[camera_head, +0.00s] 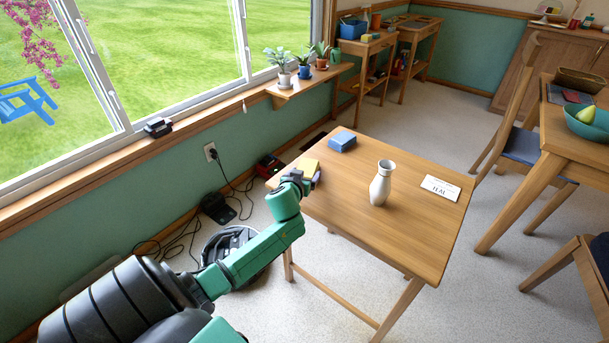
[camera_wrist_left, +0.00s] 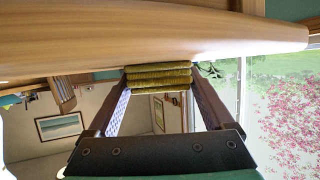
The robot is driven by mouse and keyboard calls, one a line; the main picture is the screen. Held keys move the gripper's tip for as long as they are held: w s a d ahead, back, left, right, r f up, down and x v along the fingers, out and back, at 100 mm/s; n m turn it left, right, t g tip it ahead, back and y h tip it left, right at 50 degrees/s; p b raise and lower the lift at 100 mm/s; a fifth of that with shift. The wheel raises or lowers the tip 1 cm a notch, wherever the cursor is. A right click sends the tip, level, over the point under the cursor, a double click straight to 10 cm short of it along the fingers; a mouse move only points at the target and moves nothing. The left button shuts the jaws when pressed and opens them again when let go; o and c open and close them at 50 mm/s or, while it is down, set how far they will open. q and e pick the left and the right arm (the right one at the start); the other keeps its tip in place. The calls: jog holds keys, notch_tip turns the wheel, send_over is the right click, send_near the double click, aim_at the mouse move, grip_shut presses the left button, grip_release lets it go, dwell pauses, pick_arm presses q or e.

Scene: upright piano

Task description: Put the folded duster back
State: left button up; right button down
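The folded duster, a yellow folded cloth (camera_head: 308,166), is at the left edge of the small wooden table (camera_head: 420,230). In the left wrist view the duster (camera_wrist_left: 158,77) shows edge-on as several mustard-coloured layers between my fingertips. My left gripper (camera_head: 298,177) reaches it from the left, low at the table edge. Both fingers (camera_wrist_left: 158,88) meet the duster's sides with no gap visible, so it looks shut on it. The duster is against or just above the tabletop; I cannot tell which. My right gripper is out of view.
On the table are a blue folded cloth (camera_head: 342,141), a white vase (camera_head: 381,183) and a white card reading TEAL (camera_head: 440,188). Between them the tabletop is bare. A window sill (camera_head: 190,122) runs along the left. Cables and a dark round device (camera_head: 232,245) lie on the floor.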

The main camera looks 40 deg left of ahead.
pick_arm(q)
jog(key=shift+o, duration=0.2)
jog(key=shift+r, duration=0.1)
jog(key=shift+s, duration=0.1)
jog(key=p+v, duration=0.2)
jog(key=v, duration=1)
